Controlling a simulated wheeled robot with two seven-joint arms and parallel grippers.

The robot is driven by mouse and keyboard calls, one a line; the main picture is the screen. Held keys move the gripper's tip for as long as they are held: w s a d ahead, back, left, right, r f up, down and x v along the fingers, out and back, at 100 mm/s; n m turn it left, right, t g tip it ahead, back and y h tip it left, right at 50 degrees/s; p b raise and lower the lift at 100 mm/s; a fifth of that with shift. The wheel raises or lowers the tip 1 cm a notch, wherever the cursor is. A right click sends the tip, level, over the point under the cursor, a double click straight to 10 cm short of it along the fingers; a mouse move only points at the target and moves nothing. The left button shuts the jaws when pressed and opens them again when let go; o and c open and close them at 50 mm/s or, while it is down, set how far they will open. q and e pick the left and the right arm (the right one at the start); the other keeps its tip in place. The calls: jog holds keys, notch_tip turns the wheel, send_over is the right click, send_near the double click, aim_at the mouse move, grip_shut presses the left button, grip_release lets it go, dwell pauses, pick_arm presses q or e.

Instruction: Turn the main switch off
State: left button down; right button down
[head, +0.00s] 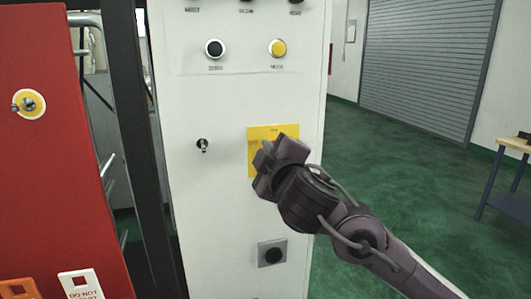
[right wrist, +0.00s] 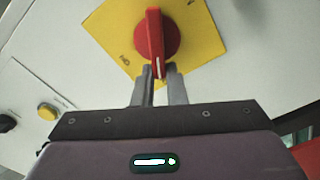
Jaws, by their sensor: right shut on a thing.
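The main switch is a red rotary handle (right wrist: 154,38) on a yellow plate (right wrist: 118,28), as the right wrist view shows. In the head view the yellow plate (head: 286,131) sits on the white cabinet's front, and my gripper hides the red handle. My right gripper (head: 264,157) is at the plate. In the right wrist view its fingers (right wrist: 159,84) are shut on the near end of the red handle. The handle's far end points to the top of that view. Small lettering on the plate is partly visible. My left gripper is in neither view.
The white cabinet (head: 222,220) also bears a black button (head: 214,48), a yellow button (head: 277,48), a small key-like switch (head: 203,145) and a square-framed black knob (head: 272,254). A red panel (head: 60,180) stands at left. Green floor (head: 420,150) is open at right, with a table (head: 515,145).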

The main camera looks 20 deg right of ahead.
jog(key=shift+w+f, duration=0.1)
jog(key=shift+f, duration=0.35)
jog(key=c, duration=1.6)
grip_release()
jog(key=shift+o, duration=0.7)
jog(key=shift+r, duration=0.1)
jog(key=shift+d+r, duration=0.1)
jog(key=shift+d, duration=0.1)
jog(key=s, duration=0.8)
